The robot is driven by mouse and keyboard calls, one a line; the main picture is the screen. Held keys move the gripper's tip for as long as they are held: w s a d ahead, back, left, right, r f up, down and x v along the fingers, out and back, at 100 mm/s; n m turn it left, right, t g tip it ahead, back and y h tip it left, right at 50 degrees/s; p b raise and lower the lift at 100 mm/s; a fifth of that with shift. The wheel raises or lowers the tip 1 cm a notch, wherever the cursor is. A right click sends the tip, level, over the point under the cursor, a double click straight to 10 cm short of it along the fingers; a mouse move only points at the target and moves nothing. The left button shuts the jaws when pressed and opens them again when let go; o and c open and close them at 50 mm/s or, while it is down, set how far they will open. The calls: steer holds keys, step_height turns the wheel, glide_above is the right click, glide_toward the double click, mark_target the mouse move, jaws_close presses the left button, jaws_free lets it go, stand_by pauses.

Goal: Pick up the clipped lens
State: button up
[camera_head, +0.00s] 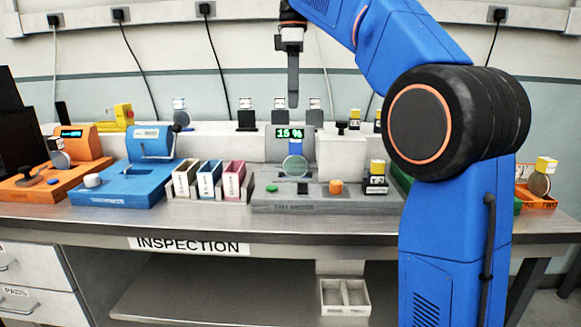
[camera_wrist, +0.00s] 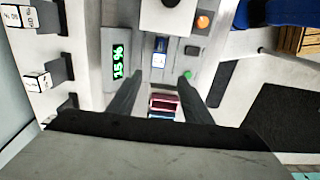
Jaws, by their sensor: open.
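A round, pale green lens (camera_head: 295,166) stands upright at the front of the grey instrument (camera_head: 270,196) in the head view, with a blue clip (camera_head: 295,148) above it. The instrument's display (camera_head: 282,133) reads 15 %. My gripper (camera_head: 292,104) is above the instrument, pointing down, clear of the lens. In the wrist view my gripper (camera_wrist: 162,76) is open and its fingers are apart. A small blue-and-white part (camera_wrist: 161,52) lies just beyond the fingertips and may be the clip from above. The lens face cannot be made out there.
Blue (camera_head: 118,190) and orange (camera_head: 45,185) instruments stand to the left. Three narrow bins, white (camera_head: 185,180), blue (camera_head: 209,181) and pink (camera_head: 233,181), sit beside the grey instrument. Several tagged holders line the back ledge. A black block with a yellow cube (camera_head: 377,168) stands right.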

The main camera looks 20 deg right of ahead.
glide_toward(295, 155)
steer(key=f, duration=0.2)
steer(key=w+f, duration=0.1)
steer(key=f, duration=0.2)
steer(key=shift+f, duration=0.15)
steer(key=shift+w+d+f, duration=0.1)
steer(key=shift+d+f, duration=0.05)
steer(key=shift+f, duration=1.2)
steer(key=shift+w+d+f, duration=0.1)
steer(key=shift+d+f, duration=0.05)
steer(key=shift+f, duration=1.2)
jaws_close()
steer(key=shift+r, duration=0.1)
